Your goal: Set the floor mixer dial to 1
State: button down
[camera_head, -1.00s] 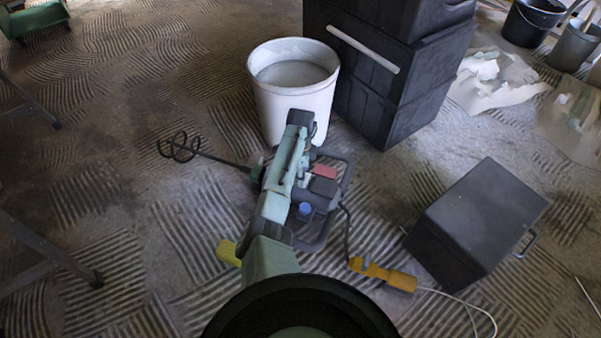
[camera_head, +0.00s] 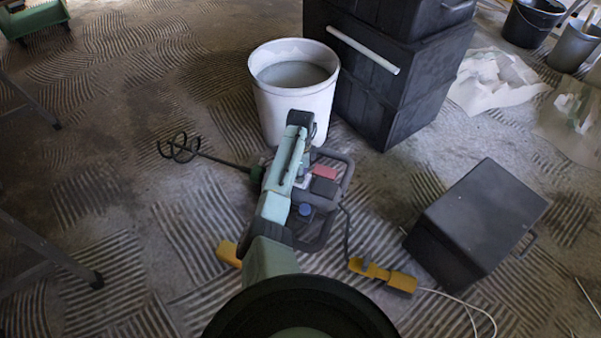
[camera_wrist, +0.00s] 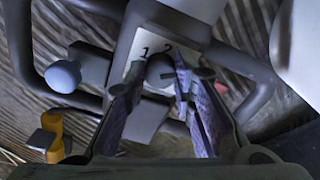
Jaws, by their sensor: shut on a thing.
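The floor mixer (camera_head: 339,207) lies on the floor, its dark frame partly covered by my arm, with the spiral paddle (camera_head: 180,149) out to the left. In the wrist view its pale dial plate (camera_wrist: 141,41) carries the marks 1 and 2. The small dark round dial (camera_wrist: 159,70) sits just below these marks. My gripper (camera_wrist: 158,76) is closed on the dial, one finger on each side. Which mark the dial points to cannot be told. In the head view the dial is hidden behind my arm.
A blue knob (camera_wrist: 62,76) and the mixer's dark tube frame (camera_wrist: 258,68) lie close around the gripper. A white bucket (camera_head: 292,108) stands behind the mixer, beside stacked black cases (camera_head: 405,85). A dark box (camera_head: 480,218) stands right. An orange cable connector (camera_head: 375,273) lies in front.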

jog(key=shift+r, duration=0.1)
jog(key=n+p, duration=0.2)
jog(key=shift+r+n+p, duration=0.1)
jog(key=shift+n+p, duration=0.3)
jog(key=n+p, duration=0.1)
jog(key=n, duration=0.1)
jog(key=shift+n+p, duration=0.35)
jog(key=shift+n, duration=0.05)
jog(key=n+p, duration=0.2)
jog(key=n, duration=0.4)
jog(key=shift+p, duration=0.3)
jog(key=n+p, duration=0.1)
jog(key=n, duration=0.5)
jog(key=shift+n, duration=0.3)
jog(key=n, duration=0.5)
jog(key=shift+f+n+p, duration=0.2)
jog(key=shift+n+p, duration=0.1)
jog(key=shift+p, duration=0.05)
jog(key=c, duration=1.3)
grip_release()
jog(key=shift+c, duration=0.2)
